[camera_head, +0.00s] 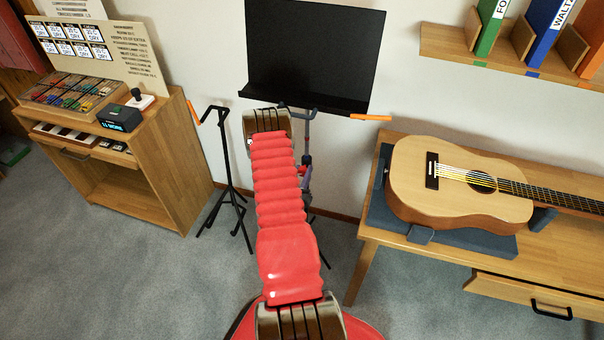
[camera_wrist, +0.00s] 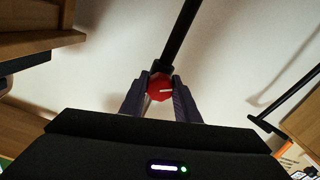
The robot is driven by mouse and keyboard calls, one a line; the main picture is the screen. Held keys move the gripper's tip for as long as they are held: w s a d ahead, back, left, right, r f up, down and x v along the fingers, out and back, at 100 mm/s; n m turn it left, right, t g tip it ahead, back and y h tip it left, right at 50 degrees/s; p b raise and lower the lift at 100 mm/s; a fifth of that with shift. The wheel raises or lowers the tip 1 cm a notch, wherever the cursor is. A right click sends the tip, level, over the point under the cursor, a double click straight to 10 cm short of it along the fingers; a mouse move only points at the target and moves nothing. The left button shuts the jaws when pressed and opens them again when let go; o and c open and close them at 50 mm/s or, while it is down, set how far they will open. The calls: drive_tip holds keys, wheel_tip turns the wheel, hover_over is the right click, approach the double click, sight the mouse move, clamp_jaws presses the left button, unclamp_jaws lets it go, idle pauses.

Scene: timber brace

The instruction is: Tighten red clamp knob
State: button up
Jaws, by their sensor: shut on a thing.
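The red clamp knob (camera_wrist: 160,87) shows in the wrist view, with a pale line on its face pointing right. It sits at the lower end of a dark pole (camera_wrist: 182,32). My gripper (camera_wrist: 160,92) has one finger on each side of the knob and is shut on it. In the head view my red arm reaches toward the stand (camera_head: 307,140) under the black music desk (camera_head: 315,55).
A guitar (camera_head: 455,185) lies on a workbench (camera_head: 400,255) at the right. A wooden cabinet (camera_head: 150,170) stands at the left. A thin black stand (camera_head: 228,160) is close to the arm's left side. Bare carpet (camera_head: 130,280) lies in the left foreground.

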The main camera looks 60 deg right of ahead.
drive_tip(key=shift+a, duration=0.1)
drive_tip(key=shift+c, duration=0.7)
drive_tip(key=shift+m, duration=1.3)
drive_tip(key=m, duration=0.4)
drive_tip(key=shift+m, duration=0.4)
drive_tip(key=shift+d, duration=0.2)
